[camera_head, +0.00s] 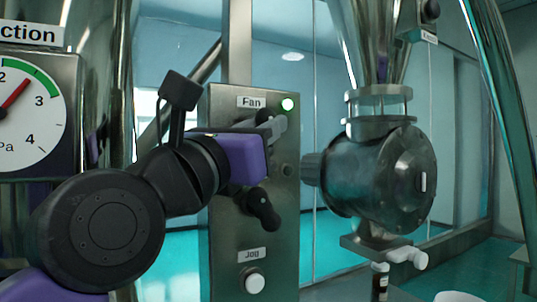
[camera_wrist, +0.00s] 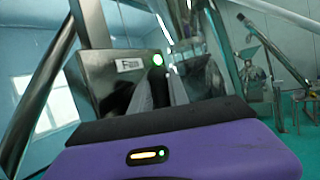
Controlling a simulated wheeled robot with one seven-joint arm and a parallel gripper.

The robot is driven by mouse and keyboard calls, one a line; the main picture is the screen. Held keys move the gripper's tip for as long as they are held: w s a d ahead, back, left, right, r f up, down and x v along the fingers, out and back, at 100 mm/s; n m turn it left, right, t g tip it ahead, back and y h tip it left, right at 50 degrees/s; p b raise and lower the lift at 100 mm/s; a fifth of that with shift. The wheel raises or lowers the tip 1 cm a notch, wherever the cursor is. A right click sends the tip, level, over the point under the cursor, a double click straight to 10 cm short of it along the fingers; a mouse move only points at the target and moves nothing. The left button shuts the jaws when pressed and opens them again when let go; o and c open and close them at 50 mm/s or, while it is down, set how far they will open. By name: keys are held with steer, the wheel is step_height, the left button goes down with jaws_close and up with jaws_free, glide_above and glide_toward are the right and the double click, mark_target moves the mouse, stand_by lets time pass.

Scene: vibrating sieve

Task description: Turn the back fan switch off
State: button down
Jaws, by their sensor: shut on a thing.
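The fan switch (camera_head: 263,116) is a dark knob on the grey metal control panel (camera_head: 225,230), just below the "Fan" label (camera_head: 251,102). In the wrist view, the fingers (camera_wrist: 160,88) close around the dark knob below the lamp. They and my purple gripper body hide much of the switch, so its exact angle cannot be told.
Another black knob (camera_head: 262,208) sits lower on the panel, above the "Jog" label (camera_head: 252,254) and a white button (camera_head: 254,283). A dial gauge (camera_head: 35,110) stands at left. A round metal valve housing (camera_head: 385,180) is close to the panel's right.

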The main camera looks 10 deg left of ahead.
steer(key=shift+a+n+t, duration=0.1)
steer(key=shift+n+t, duration=0.8)
steer(key=shift+t, duration=0.1)
steer(key=shift+s+n+t+y+p, duration=0.1)
steer(key=shift+n+t+y+p, duration=0.55)
steer(key=shift+n+t, duration=0.3)
steer(key=shift+s+a+f+n+t+y+p, duration=0.1)
steer(key=shift+n+t+y+p, duration=0.3)
steer(key=shift+n+t+y, duration=0.65)
steer(key=shift+a+n+t+y+p, duration=0.1)
steer(key=shift+n+t+y+p, duration=0.4)
steer(key=shift+n+y, duration=0.8)
steer(key=shift+n, duration=0.5)
steer(key=c, duration=1.5)
jaws_free()
steer(key=shift+c, duration=0.2)
